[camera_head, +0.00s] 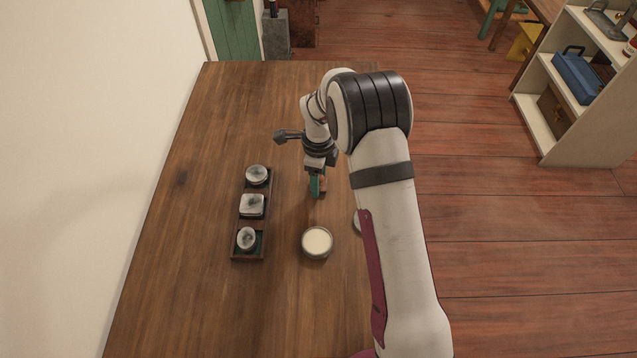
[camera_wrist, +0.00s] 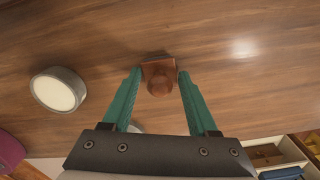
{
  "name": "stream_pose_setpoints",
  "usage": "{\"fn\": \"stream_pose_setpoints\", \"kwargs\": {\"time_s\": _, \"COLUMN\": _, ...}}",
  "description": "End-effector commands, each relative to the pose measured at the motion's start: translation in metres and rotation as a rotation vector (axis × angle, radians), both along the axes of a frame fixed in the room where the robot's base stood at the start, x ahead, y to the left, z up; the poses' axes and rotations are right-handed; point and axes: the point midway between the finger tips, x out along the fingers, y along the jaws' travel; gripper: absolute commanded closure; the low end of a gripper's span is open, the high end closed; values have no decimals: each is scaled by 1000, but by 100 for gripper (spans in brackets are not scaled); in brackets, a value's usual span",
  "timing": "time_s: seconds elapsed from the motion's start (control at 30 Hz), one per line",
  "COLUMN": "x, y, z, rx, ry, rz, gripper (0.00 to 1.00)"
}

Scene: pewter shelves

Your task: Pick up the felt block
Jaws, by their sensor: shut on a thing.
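The felt block (camera_wrist: 158,77) shows in the wrist view as a reddish-brown wooden block with a rounded knob. It is between the two green fingertips of my gripper (camera_wrist: 160,76), which is shut on it. In the head view my gripper (camera_head: 318,187) points down at the table, right of the dark tray, and the block (camera_head: 323,184) is mostly hidden by the fingers. Its underside is hidden, so I cannot tell whether it touches the table.
A round cream-filled dish (camera_head: 317,241) stands just in front of my gripper. Another pale round thing (camera_head: 357,222) is mostly hidden by my arm. The table's left part is clear.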

Motion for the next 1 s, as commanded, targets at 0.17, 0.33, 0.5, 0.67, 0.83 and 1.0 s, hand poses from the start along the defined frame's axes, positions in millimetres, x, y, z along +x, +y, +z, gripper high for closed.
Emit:
{"fn": "stream_pose_setpoints", "kwargs": {"time_s": 0.17, "x": 0, "y": 0, "z": 0, "rx": 0, "ry": 0, "rz": 0, "gripper": 96}}
{"fn": "stream_pose_setpoints", "kwargs": {"time_s": 0.33, "x": 0, "y": 0, "z": 0, "rx": 0, "ry": 0, "rz": 0, "gripper": 96}}
{"fn": "stream_pose_setpoints", "kwargs": {"time_s": 0.5, "x": 1, "y": 0, "z": 8, "rx": 0, "ry": -2, "rz": 0, "gripper": 96}}
{"fn": "stream_pose_setpoints", "kwargs": {"time_s": 0.67, "x": 1, "y": 0, "z": 35, "rx": 1, "ry": -4, "rz": 0, "gripper": 96}}
{"fn": "stream_pose_setpoints", "kwargs": {"time_s": 0.83, "x": -8, "y": -30, "z": 60, "rx": -1, "ry": -2, "rz": -5, "gripper": 96}}
{"fn": "stream_pose_setpoints", "kwargs": {"time_s": 1.0, "x": -21, "y": -69, "z": 84, "rx": 0, "ry": -2, "rz": -5, "gripper": 96}}
